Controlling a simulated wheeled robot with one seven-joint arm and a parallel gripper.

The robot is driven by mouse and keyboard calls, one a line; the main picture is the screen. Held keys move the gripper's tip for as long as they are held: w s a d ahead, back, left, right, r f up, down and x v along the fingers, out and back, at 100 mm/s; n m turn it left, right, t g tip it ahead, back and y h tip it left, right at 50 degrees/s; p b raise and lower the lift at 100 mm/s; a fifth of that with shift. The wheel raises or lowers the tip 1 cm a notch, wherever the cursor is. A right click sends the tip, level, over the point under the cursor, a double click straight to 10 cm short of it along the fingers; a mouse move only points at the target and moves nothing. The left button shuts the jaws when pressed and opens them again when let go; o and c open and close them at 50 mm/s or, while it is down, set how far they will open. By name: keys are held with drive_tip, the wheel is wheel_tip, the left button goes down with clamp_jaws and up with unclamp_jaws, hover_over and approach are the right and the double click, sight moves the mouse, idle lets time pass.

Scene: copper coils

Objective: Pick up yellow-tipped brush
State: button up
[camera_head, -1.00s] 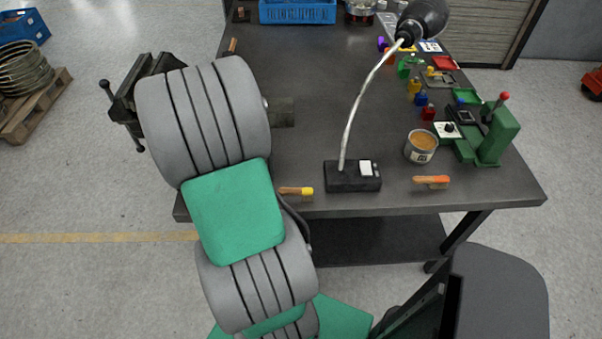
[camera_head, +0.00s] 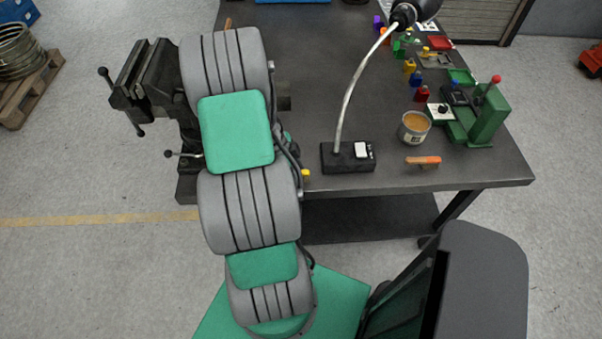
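The yellow-tipped brush (camera_head: 306,173) lies near the front edge of the dark workbench (camera_head: 300,60). Only its yellow tip shows, just right of my arm; my arm hides its handle. My arm stretches over the bench's left front part. My gripper is hidden behind the arm links, so its fingers and its distance from the brush cannot be seen. A second brush, with an orange handle (camera_head: 423,160), lies further right on the bench.
A desk lamp base (camera_head: 348,157) stands right of the yellow tip, its stem rising. A tin (camera_head: 414,127) and a green press (camera_head: 487,115) stand further right. A vise (camera_head: 150,85) is at the left edge.

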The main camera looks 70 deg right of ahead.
sight(302, 172)
clamp_jaws()
drive_tip(key=shift+r, duration=0.1)
idle(0.5)
drive_tip(key=shift+r, duration=0.2)
wheel_tip(302, 172, up, 3)
drive_tip(key=shift+s+a+f+b, duration=0.1)
drive_tip(key=shift+b, duration=0.8)
drive_tip(key=s+a+r+b, duration=0.2)
drive_tip(key=s+a+r, duration=0.7)
drive_tip(key=a, duration=0.1)
drive_tip(key=shift+a+r, duration=0.15)
drive_tip(key=shift+r, duration=0.2)
drive_tip(key=shift+c, duration=2.4)
unclamp_jaws()
drive_tip(key=shift+s, duration=0.1)
clamp_jaws()
